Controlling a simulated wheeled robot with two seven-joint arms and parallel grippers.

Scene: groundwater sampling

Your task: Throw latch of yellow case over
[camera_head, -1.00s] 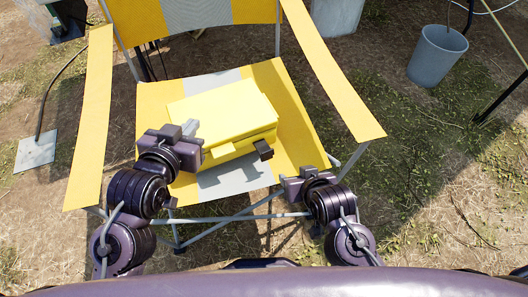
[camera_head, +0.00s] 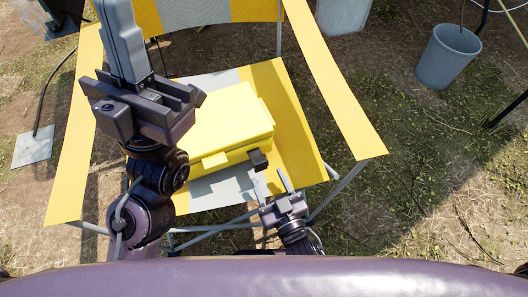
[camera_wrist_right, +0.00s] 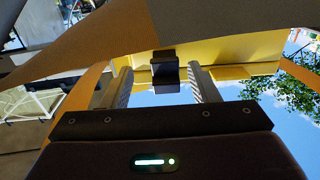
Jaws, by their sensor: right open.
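The yellow case (camera_head: 222,122) lies closed on the chair seat; it also shows in the right wrist view (camera_wrist_right: 235,48). A black latch (camera_head: 257,159) sticks out from its front right, and a yellow tab (camera_head: 214,160) sits left of it. My right gripper (camera_head: 275,182) is open and empty, low in front of the latch. In the right wrist view the black latch (camera_wrist_right: 164,72) appears between the two spread fingers (camera_wrist_right: 164,84), beyond them with no clear contact. My left gripper (camera_head: 122,45) is raised at the left, its fingers together and empty, covering part of the chair.
The yellow-and-grey folding chair has a left armrest (camera_head: 78,145) and a right armrest (camera_head: 335,90) flanking the case. Its metal legs (camera_head: 345,185) stand near my right gripper. A grey bucket (camera_head: 447,57) stands at the far right. The grassy ground to the right is mostly clear.

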